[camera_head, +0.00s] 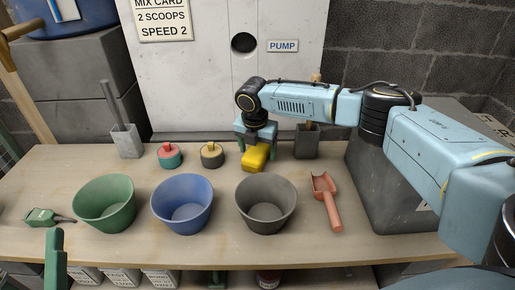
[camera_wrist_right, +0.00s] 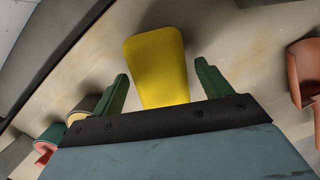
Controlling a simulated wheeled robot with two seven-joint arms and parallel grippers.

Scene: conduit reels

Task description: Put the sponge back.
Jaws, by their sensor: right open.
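The yellow sponge (camera_head: 256,158) is at the back middle of the bench, behind the dark grey bucket. In the right wrist view the sponge (camera_wrist_right: 157,65) is a yellow block lying between and beyond the green fingers. My right gripper (camera_head: 257,148) points down over it, its fingers apart on either side. The right wrist view shows a gap between the sponge and each finger of the open gripper (camera_wrist_right: 163,86). Whether the sponge touches the bench is hard to tell.
Green (camera_head: 104,204), blue (camera_head: 182,204) and dark grey (camera_head: 266,205) buckets line the front. A pink scoop (camera_head: 326,200) lies to the right. Red (camera_head: 170,156) and tan (camera_head: 211,155) knobbed discs, a grey holder (camera_head: 127,142) and a dark box (camera_head: 306,143) stand behind.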

